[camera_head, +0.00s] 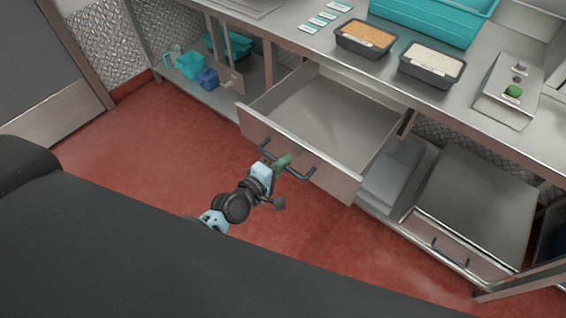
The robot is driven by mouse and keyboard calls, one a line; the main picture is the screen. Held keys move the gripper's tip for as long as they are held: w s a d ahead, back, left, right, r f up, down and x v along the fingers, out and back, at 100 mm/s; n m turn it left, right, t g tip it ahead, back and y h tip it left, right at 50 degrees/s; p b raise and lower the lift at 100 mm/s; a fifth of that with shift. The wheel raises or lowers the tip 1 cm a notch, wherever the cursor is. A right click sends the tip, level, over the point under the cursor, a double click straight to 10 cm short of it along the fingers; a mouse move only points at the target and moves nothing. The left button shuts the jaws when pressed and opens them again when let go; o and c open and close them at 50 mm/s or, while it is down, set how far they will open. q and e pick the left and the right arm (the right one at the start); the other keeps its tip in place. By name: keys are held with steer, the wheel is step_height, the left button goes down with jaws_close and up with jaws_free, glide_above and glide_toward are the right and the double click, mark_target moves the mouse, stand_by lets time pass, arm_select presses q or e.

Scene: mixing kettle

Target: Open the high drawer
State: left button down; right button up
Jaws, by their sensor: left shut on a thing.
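The high drawer (328,110) under the steel counter is pulled well out, and its inside is empty. Its front panel carries a dark bar handle (300,176). My left gripper (283,163) is at the handle and is shut on it near its middle. The arm behind it hides part of the floor. My right gripper does not show in the head view.
On the counter (300,55) stand a tray of orange grains (365,38), a tray of white grains (432,65), a teal bin (440,18) and a box with a green button (512,91). A lower drawer (455,248) is at right. Red floor (150,145) is free at left.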

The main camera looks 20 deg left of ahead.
arm_select(q)
steer(key=shift+w, duration=0.1)
steer(key=c, duration=1.6)
jaws_free()
steer(key=shift+o, duration=0.3)
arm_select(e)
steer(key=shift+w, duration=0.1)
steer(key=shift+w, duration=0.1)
arm_select(q)
steer(key=v, duration=0.8)
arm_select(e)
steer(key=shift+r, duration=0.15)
arm_select(q)
steer(key=shift+d, duration=0.1)
